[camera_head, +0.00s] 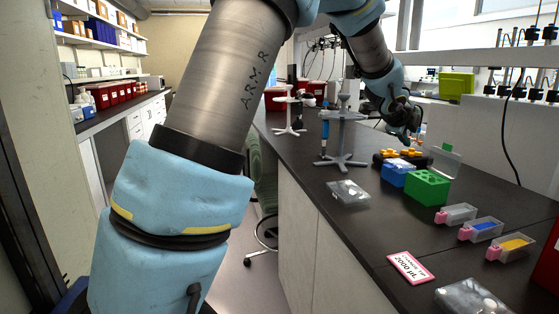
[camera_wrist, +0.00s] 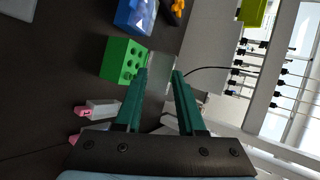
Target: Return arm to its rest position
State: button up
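My arm reaches across the head view from the lower left, over the top, to the bench on the right. My gripper (camera_wrist: 159,73) shows two dark green fingers in the wrist view, apart with a gap between them. I see nothing held between them. In the head view the wrist end hangs above the dark bench (camera_head: 345,215), behind the blue and green blocks; its fingers are hard to make out there. In the wrist view the green block (camera_wrist: 123,60) lies just left of the fingertips, apart from them as far as I can tell.
The blue block (camera_head: 398,173) and green block (camera_head: 428,187) stand near a clear upright plate (camera_head: 445,160). Several small pink-ended containers (camera_head: 480,229) sit at the right. A grey pipette stand (camera_head: 343,135), a clear box (camera_head: 348,193) and a pink-edged label card (camera_head: 410,267) are on the bench.

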jog(key=a+f+n+y, duration=0.25)
jog(key=a+n, duration=0.25)
jog(key=a, duration=0.5)
jog(key=a+f+n+g+y, duration=0.15)
jog(key=a+f+n, duration=0.3)
jog(key=a, duration=0.45)
jog(key=a+f+n+y, duration=0.25)
jog(key=a+n, duration=0.25)
jog(key=a, duration=0.5)
jog(key=s+a+f+n+g+y, duration=0.1)
jog(key=s+a+f+n+g, duration=0.1)
jog(key=s+a+n, duration=0.4)
jog(key=s+a+f+n+g+y, duration=0.1)
jog(key=s+a+f+n, duration=0.4)
jog(key=s+a, duration=0.6)
jog(key=shift+s+n+g, duration=0.65)
jog(key=shift+n+g, duration=0.2)
jog(key=shift+n, duration=0.1)
